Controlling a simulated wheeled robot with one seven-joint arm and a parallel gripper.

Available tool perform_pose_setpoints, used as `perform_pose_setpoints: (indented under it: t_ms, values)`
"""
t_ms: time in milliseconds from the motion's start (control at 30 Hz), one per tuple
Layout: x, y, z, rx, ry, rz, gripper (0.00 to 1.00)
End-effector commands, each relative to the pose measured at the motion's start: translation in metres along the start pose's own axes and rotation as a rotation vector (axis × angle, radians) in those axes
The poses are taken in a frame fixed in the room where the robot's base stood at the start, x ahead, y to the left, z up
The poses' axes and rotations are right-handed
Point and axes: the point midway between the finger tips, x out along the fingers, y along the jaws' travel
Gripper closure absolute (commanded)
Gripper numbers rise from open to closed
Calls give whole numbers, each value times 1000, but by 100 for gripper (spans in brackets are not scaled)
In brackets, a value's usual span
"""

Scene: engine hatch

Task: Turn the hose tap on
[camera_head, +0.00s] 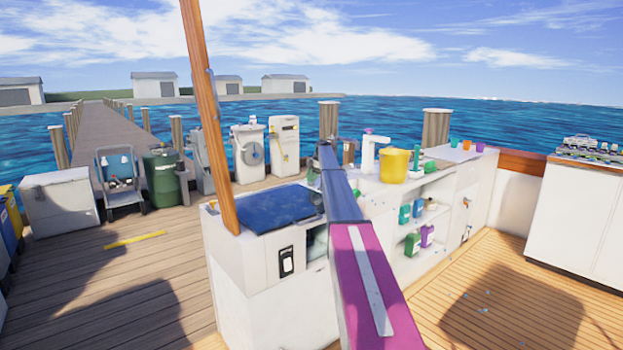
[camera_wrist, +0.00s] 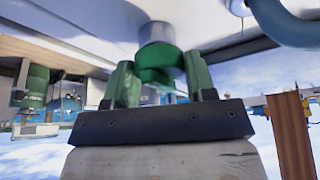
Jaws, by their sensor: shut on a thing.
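My gripper (camera_wrist: 162,78) shows in the wrist view, with one green finger on each side of a green knob (camera_wrist: 160,73). It is shut on this knob, which sits against a short grey metal collar (camera_wrist: 156,32) and looks like the hose tap's handle. The fingers partly cover the knob, and I cannot tell how far it is turned. In the head view my arm hides the gripper and the knob.
A thick blue curved pipe or hose (camera_wrist: 285,22) is close to the right of the knob in the wrist view. A wooden post (camera_head: 208,120) rises beside the white counter (camera_head: 258,315).

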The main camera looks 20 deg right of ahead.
Motion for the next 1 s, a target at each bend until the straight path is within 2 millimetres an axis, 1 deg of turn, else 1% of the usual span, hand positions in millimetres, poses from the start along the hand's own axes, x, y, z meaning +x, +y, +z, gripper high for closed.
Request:
perform_pose_setpoints:
  t_ms: [467,500,533,567,867,1000]
  values:
    - [0,-1,1,-14,-1,-8,73]
    - [1,-1,1,-14,-1,-8,43]
    - [1,-1,1,-14,-1,-8,33]
    - [1,-1,1,-14,-1,-8,26]
    - [0,0,0,-13,-1,-6,26]
    - [-7,0,0,-13,-1,-6,26]
